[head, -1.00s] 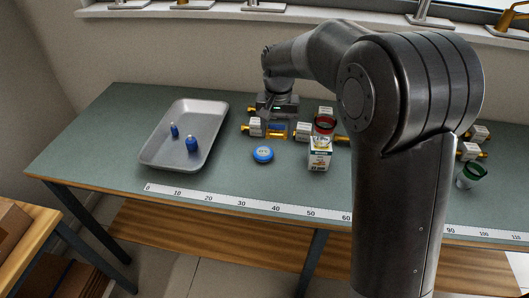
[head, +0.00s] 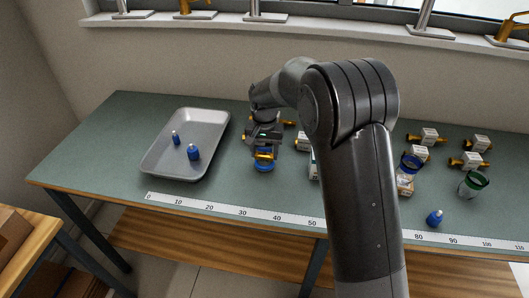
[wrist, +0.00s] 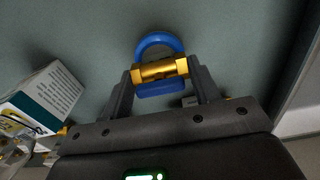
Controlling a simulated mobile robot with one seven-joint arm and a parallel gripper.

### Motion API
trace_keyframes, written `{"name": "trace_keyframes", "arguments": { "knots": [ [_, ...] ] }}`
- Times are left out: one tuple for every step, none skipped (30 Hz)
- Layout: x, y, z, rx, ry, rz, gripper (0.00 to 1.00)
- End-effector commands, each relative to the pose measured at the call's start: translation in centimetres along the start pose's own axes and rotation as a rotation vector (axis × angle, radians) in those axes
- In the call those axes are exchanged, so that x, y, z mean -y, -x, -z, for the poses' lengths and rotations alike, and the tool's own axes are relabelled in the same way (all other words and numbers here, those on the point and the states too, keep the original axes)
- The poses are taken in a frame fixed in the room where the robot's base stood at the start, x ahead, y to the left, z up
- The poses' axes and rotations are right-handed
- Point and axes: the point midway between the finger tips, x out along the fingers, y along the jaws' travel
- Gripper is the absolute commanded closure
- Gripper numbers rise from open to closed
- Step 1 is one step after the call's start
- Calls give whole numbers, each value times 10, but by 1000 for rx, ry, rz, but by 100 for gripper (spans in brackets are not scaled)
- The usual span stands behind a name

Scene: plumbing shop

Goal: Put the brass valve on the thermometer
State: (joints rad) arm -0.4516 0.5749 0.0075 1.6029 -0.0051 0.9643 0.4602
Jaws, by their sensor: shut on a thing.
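My gripper (head: 264,150) is over the blue round thermometer (head: 264,168) on the green table, right of the tray. In the wrist view, my gripper (wrist: 160,76) is shut on the brass valve (wrist: 161,69), a gold fitting with hexagonal ends lying crosswise between the fingertips. The valve is in front of the thermometer (wrist: 158,40) in this view and hides its middle; the blue rim shows above and below. I cannot tell whether the valve touches it. In the head view the brass valve (head: 264,156) shows as a small gold bar under the gripper.
A grey tray (head: 160,166) with two blue bottles stands at left. A white box (wrist: 50,92) is close to the gripper's left in the wrist view. Boxed brass fittings, a green-rimmed cup (head: 472,184) and a blue bottle (head: 434,218) are at right. A ruler strip (head: 230,210) runs along the front edge.

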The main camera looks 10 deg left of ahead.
Motion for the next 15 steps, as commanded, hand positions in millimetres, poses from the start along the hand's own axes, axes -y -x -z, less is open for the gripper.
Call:
{"name": "trace_keyframes", "arguments": {
  "knots": [
    [0, -3, 0, 0, 0, 0, 71],
    [0, -4, 0, -1, 0, 0, 71],
    [0, -5, 0, -1, 0, 0, 71],
    [0, -5, 0, -1, 0, 1, 71],
    [0, -5, 0, -1, 0, 1, 71],
    [0, -5, 0, -1, 0, 1, 71],
    [0, -5, 0, -1, 0, 1, 71],
    [0, -5, 0, -1, 0, 1, 71],
    [0, -5, 0, -1, 0, 1, 71],
    [0, -6, 0, -1, 0, 1, 71],
    [0, -6, 0, -1, 0, 0, 71],
    [0, -7, 0, -1, 0, 0, 71],
    [0, -8, 0, -1, 0, 0, 71],
    [0, -8, 0, -1, 0, 0, 43],
    [0, -8, 0, -1, 0, 0, 39]
  ]
}}
